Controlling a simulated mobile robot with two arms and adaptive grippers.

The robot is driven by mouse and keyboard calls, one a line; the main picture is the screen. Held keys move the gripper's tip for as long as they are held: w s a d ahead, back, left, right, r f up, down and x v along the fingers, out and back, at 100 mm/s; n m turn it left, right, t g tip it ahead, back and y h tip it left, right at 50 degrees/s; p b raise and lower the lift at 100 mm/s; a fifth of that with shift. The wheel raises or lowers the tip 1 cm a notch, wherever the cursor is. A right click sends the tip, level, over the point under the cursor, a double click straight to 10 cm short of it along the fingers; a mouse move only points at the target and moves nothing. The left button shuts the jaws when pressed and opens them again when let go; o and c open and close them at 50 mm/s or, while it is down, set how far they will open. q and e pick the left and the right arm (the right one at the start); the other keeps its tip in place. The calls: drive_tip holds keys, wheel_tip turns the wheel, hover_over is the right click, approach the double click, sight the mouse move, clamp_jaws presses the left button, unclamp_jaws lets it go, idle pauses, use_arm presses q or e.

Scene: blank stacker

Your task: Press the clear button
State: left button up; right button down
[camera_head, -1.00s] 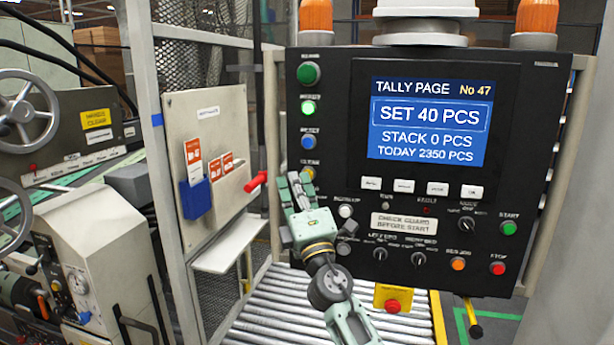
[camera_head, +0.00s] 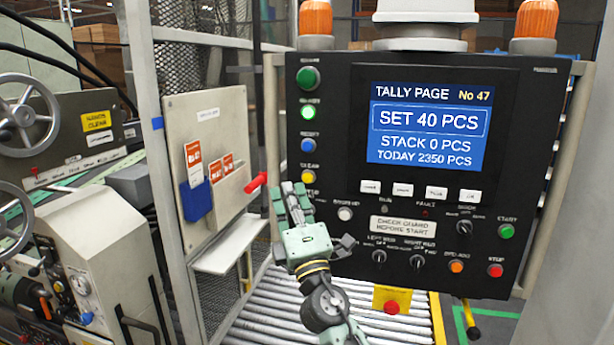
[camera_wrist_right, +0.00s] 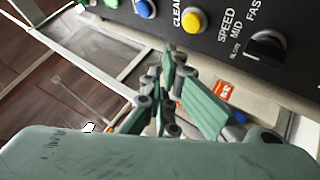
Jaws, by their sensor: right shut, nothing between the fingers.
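The yellow clear button (camera_head: 308,176) is at the bottom of the button column on the left side of the black panel. It also shows in the right wrist view (camera_wrist_right: 194,21), beside its CLEAR label. My right gripper (camera_head: 290,188) is below and left of this button in the head view, its fingers together and empty. In the right wrist view its fingertips (camera_wrist_right: 170,55) point toward the panel, just short of the yellow button in the picture. No contact with the button is visible. My left gripper is not in view.
Above the clear button sit a blue button (camera_head: 308,145) and green buttons. The speed knob (camera_wrist_right: 268,45) is beside it in the wrist view. A red handle (camera_head: 255,184) sticks out left of the gripper. Rollers (camera_head: 270,315) lie below.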

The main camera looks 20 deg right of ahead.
drive_tip(key=shift+s+a, duration=0.65)
drive_tip(key=shift+s, duration=0.35)
wheel_tip(320, 180, down, 38)
drive_tip(key=d+f+m+g, duration=0.1)
drive_tip(key=d+m+g, duration=0.1)
drive_tip(key=m+g, duration=0.45)
drive_tip(key=s+f+m+g, duration=0.1)
drive_tip(key=s+f+g, duration=0.25)
drive_tip(key=f, duration=0.45)
drive_tip(key=s+f+m+g, duration=0.1)
drive_tip(key=s+f+g, duration=0.1)
drive_tip(key=s+f, duration=0.5)
drive_tip(key=s+d+f+m+g, duration=0.1)
drive_tip(key=s+f+m+g, duration=0.15)
drive_tip(key=s+f, duration=0.85)
drive_tip(key=s+d+f+m+g, duration=0.2)
drive_tip(key=s+f+g, duration=0.2)
drive_tip(key=s+f, duration=0.75)
drive_tip(key=s+f+m+g, duration=0.2)
drive_tip(key=s+f, duration=0.2)
drive_tip(key=s, duration=0.9)
drive_tip(key=s+d+f+m+g, duration=0.1)
drive_tip(key=s+f+m+g, duration=0.1)
drive_tip(key=s, duration=1.1)
wheel_tip(320, 180, down, 3)
drive_tip(key=shift+s+d+r+g, duration=0.2)
drive_tip(key=shift+g, duration=0.25)
